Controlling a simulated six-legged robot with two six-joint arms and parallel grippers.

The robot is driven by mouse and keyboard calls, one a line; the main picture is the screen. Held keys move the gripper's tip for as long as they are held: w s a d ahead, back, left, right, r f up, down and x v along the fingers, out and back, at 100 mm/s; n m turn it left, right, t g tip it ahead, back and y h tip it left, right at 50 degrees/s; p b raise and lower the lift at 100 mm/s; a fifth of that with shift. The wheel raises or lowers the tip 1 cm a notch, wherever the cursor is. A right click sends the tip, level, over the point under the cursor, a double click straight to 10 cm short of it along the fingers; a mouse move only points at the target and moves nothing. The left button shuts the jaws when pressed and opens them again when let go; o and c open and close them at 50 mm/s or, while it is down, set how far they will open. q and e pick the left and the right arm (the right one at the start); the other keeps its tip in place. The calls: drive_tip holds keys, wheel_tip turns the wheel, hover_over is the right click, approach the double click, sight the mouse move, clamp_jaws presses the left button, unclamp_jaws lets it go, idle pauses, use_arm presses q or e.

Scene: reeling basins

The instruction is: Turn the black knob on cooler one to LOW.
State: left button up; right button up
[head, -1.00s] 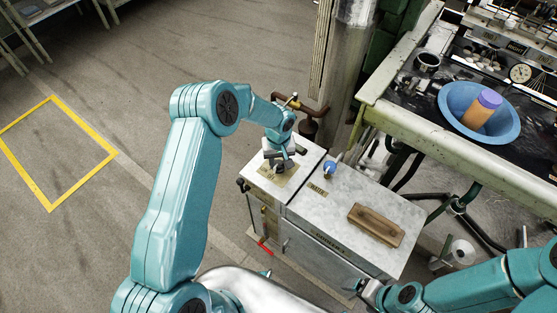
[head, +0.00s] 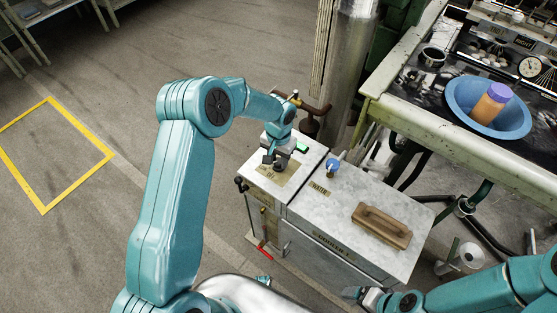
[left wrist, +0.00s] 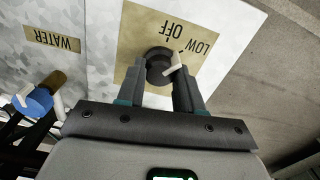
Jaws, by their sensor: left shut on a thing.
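The black knob (left wrist: 158,62) sits on a brass plate (left wrist: 133,40) marked OFF and LOW, on the pale metal top of the cooler (head: 345,190). My left gripper (head: 274,161) is over this plate. In the left wrist view its fingers (left wrist: 160,75) are shut on the black knob. A pale tip shows beside the knob, on the side towards LOW; I cannot tell whether it belongs to the knob or a finger. The exact knob setting is unclear. My right gripper (head: 366,297) is low at the right, its jaws too small to read.
A blue-handled tap (head: 333,165) stands by the WATER label (head: 319,188). A wooden-handled piece (head: 382,226) lies on the cooler's lid. A red lever (head: 266,249) sticks out at its front. A bench with a blue basin (head: 518,126) stands at the right.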

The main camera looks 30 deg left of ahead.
sight(278, 161)
use_arm(q)
drive_tip(key=shift+w+m, duration=0.1)
drive_tip(key=shift+m, duration=0.5)
drive_tip(key=shift+r, duration=0.1)
drive_tip(key=o, duration=1)
drive_tip(key=shift+o, duration=0.2)
wheel_tip(278, 161, up, 16)
drive_tip(key=shift+r, duration=0.15)
